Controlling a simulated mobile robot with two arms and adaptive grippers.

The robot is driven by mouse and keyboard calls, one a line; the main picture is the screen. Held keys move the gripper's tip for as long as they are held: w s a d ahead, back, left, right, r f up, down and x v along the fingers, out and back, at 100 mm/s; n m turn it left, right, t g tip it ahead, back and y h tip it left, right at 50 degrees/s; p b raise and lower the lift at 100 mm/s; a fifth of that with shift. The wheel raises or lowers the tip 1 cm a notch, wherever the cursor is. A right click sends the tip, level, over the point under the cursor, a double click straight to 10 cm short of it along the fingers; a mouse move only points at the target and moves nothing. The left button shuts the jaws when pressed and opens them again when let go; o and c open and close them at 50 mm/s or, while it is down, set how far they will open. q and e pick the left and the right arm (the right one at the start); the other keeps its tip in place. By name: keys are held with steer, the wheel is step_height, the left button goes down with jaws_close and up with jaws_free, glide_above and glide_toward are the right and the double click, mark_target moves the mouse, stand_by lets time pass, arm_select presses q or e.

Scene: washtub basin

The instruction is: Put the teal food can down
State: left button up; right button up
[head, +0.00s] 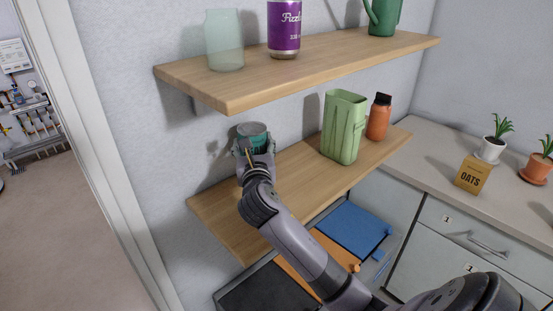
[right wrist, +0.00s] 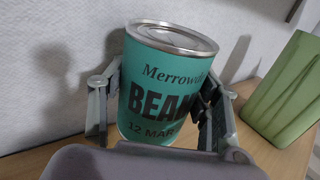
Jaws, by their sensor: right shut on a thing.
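The teal food can (head: 252,130) is at the left part of the lower wooden shelf (head: 215,215), close to the wall. In the right wrist view the can (right wrist: 160,90) shows its "BEANS" label and silver lid, and looks nearly upright. My right gripper (head: 254,147) is shut on it, with one finger on each side (right wrist: 158,105). The can's base is partly hidden, so I cannot tell whether it touches the shelf. My left gripper is not in view.
A green container (head: 343,128) and an orange bottle (head: 378,117) stand further right on the lower shelf. The upper shelf (head: 240,92) overhangs, holding a clear glass (head: 224,40) and a purple can (head: 284,28). Bare shelf lies between the teal can and the green container.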

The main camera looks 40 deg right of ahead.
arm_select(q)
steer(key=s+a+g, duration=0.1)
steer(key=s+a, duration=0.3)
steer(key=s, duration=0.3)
arm_select(e)
steer(key=shift+s+a+f, duration=0.15)
steer(key=shift+s+f, duration=0.15)
steer(key=shift+f, duration=0.35)
steer(key=shift+s+a+f, duration=0.15)
steer(key=shift+s+f, duration=0.1)
steer(key=shift+f, duration=0.35)
steer(key=f, duration=0.3)
steer(key=shift+w+d, duration=0.25)
steer(key=shift+w, duration=0.1)
steer(key=shift+f, duration=0.45)
steer(key=shift+s+a+r, duration=0.1)
steer(key=o, duration=1.3)
steer(key=shift+f, duration=0.2)
steer(key=shift+c, duration=0.2)
steer(key=o, duration=0.3)
steer(key=shift+r, duration=0.1)
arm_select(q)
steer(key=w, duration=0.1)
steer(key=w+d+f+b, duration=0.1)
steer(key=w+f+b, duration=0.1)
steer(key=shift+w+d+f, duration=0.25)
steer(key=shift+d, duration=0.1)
arm_select(e)
steer(key=v, duration=1.2)
